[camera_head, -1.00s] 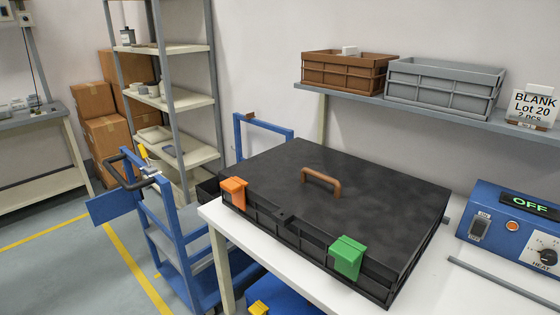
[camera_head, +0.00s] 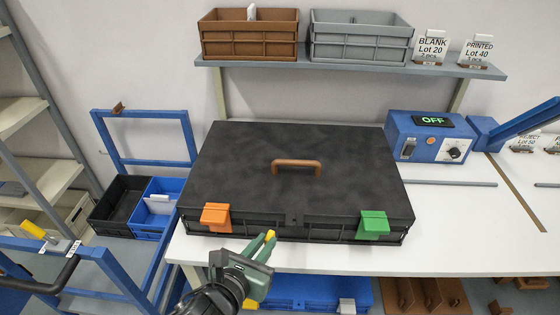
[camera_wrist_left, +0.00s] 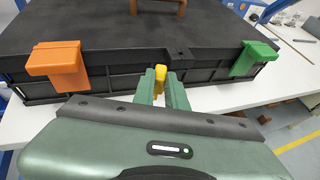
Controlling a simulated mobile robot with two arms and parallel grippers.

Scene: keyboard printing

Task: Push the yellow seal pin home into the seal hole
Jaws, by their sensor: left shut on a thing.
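My left gripper (camera_head: 264,248) is in front of the black case and shut on the yellow seal pin (camera_head: 270,235). In the left wrist view the pin (camera_wrist_left: 160,74) shows between the green fingers (camera_wrist_left: 162,88), just in front of the case's front wall. The black lidded case (camera_head: 340,190) stands closed on the white table, with an orange latch (camera_head: 215,217) and a green latch (camera_head: 373,224) on its front. A small tab (camera_head: 294,219) sits at the middle of the lid's front edge, right of the pin. The seal hole itself is too small to make out. My right gripper is not in view.
A blue heater box (camera_head: 428,137) reading OFF stands right of the case. A shelf above holds a brown crate (camera_head: 247,42) and a grey crate (camera_head: 360,42). A blue trolley (camera_head: 140,162) stands at the left. White table is clear at front right.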

